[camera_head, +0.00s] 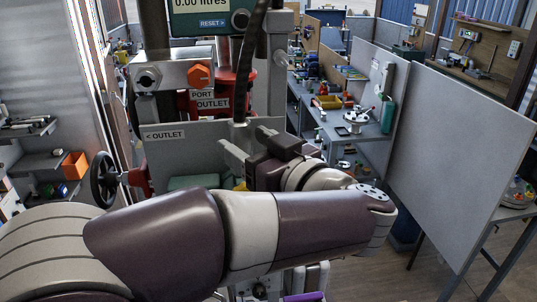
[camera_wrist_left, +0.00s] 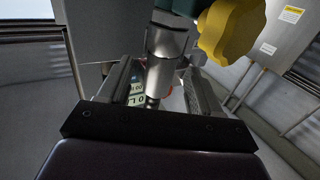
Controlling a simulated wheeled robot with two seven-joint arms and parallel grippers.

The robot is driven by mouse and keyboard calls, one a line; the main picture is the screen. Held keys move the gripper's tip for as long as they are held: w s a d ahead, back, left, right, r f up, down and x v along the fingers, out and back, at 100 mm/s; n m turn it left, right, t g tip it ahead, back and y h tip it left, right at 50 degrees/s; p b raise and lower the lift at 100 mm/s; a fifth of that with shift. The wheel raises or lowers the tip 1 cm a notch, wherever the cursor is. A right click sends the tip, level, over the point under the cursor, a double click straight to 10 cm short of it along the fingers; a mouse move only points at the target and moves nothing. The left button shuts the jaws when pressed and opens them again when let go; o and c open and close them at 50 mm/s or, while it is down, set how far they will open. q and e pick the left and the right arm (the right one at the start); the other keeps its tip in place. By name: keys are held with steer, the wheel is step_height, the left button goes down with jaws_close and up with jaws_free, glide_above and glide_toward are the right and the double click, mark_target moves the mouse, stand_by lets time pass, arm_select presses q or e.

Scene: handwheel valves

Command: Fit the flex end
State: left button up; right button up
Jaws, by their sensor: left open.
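A black hose (camera_head: 253,55) hangs down in front of the red port in the head view, and its lower end reaches my left gripper (camera_head: 239,136). That gripper is open, with its two fingers apart around the hose's lower end. In the left wrist view a metal pipe-like fitting (camera_wrist_left: 165,55) lies between the open fingers (camera_wrist_left: 158,78); I cannot tell whether either finger touches it. A grey plate marked OUTLET (camera_head: 164,134) stands behind the gripper. A red part marked PORT OUTLET (camera_head: 210,99) is above. My right gripper is not in view.
A yellow handwheel (camera_wrist_left: 231,28) is close beyond the right finger. A black handwheel (camera_head: 103,180) stands left of the plate. An orange knob (camera_head: 198,76) and a litre display (camera_head: 203,18) are above. A grey partition (camera_head: 465,95) and workbenches are to the right.

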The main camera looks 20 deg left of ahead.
arm_select(q)
steer(key=p+v, duration=0.6)
steer(key=v, duration=0.5)
steer(key=shift+s+d, duration=0.2)
steer(key=shift+d, duration=0.05)
